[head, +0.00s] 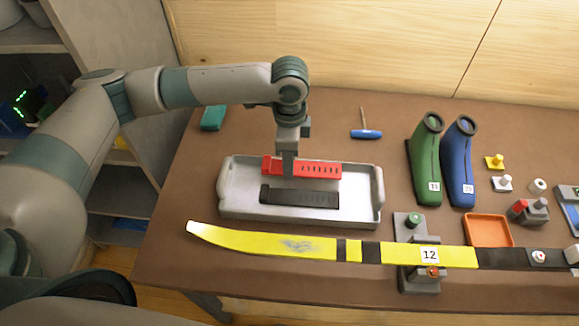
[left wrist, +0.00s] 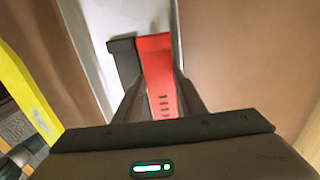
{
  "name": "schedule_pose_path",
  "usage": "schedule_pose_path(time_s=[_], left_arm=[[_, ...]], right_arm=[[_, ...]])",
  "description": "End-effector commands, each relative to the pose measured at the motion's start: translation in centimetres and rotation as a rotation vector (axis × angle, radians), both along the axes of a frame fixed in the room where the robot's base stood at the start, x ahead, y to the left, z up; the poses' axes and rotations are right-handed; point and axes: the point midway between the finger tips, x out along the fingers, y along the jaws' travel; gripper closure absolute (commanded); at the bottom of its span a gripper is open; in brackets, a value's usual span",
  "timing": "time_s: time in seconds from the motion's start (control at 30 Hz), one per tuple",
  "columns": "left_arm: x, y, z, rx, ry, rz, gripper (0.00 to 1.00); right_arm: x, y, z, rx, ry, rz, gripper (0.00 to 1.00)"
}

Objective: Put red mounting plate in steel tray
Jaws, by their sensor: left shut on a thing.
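The red mounting plate (head: 318,169) is in my left gripper (head: 288,168), at or just above the steel tray (head: 235,195) in the head view. I cannot tell whether the plate touches the tray floor. In the left wrist view the red plate (left wrist: 155,62) lies between the two fingers (left wrist: 160,92). A black mounting plate (head: 300,197) lies in the tray, in front of the red one; it also shows beside the red plate in the left wrist view (left wrist: 124,62). My right gripper is not in view.
A yellow ski (head: 270,242) marked 12 lies across the bench front on a grey support (head: 408,225). Green (head: 422,165) and blue (head: 459,165) boots stand right of the tray. An orange tray (head: 488,231) and a blue-handled tool (head: 366,134) are also on the bench.

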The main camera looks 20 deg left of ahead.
Motion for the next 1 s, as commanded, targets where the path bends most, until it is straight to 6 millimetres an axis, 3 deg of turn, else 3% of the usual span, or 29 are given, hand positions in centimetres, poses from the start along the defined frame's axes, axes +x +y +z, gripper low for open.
schedule_pose_path(time_s=[0.27, 0.63, 1.0], left_arm=[[0.0, 0.0, -0.2, 0.001, 0.001, 0.001, 0.85], [0.0, 0.0, -3.8, 0.001, 0.0, 0.001, 0.85], [0.0, 0.0, -4.1, 0.0, 0.0, 0.001, 0.85]], right_arm=[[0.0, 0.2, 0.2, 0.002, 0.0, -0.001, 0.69], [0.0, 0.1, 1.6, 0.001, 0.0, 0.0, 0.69], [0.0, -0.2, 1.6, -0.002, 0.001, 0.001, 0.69]])
